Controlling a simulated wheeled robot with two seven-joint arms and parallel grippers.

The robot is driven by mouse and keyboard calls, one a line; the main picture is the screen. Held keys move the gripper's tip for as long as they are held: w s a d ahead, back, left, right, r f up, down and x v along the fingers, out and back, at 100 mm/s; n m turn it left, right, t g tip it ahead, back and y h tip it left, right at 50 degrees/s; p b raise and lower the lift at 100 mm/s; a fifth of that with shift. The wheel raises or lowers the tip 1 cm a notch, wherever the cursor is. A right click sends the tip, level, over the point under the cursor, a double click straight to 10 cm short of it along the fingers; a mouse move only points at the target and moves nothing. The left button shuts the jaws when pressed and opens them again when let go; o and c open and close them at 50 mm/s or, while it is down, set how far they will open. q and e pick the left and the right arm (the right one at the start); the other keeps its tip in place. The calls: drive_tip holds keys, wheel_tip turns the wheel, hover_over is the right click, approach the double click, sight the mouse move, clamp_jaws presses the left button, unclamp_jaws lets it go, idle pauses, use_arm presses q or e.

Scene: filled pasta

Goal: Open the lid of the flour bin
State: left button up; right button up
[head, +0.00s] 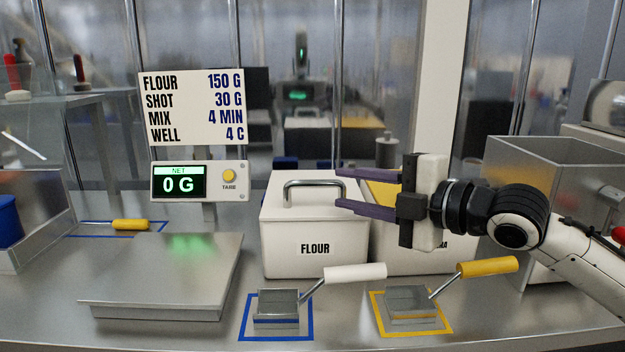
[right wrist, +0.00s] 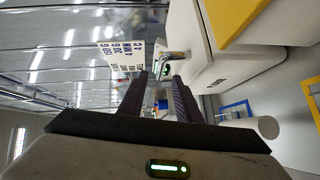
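The flour bin (head: 290,232) is a white box labelled FLOUR in the middle of the counter. Its white lid (head: 272,203) is closed and carries a metal bar handle (head: 312,184). My right gripper (head: 337,188) comes in from the right with its two purple fingers apart. Its fingertips are at the right end of the handle in the head view; contact cannot be told. In the right wrist view the open fingers (right wrist: 160,78) point toward the handle (right wrist: 174,56). My left gripper is not in view.
A second white bin (head: 390,255) with a yellow top is partly hidden behind my right gripper. A white-handled scoop (head: 355,273) and a yellow-handled scoop (head: 488,267) rest in front. A scale (head: 160,280) stands left, its display (head: 184,184) reading 0 G. A metal hopper (head: 545,165) stands right.

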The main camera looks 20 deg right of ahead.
sight(320, 184)
drive_tip(key=x, duration=0.8)
drive_tip(key=shift+w+a+p, duration=0.1)
drive_tip(key=shift+a+p, duration=0.05)
drive_tip(key=shift+p, duration=0.2)
clamp_jaws()
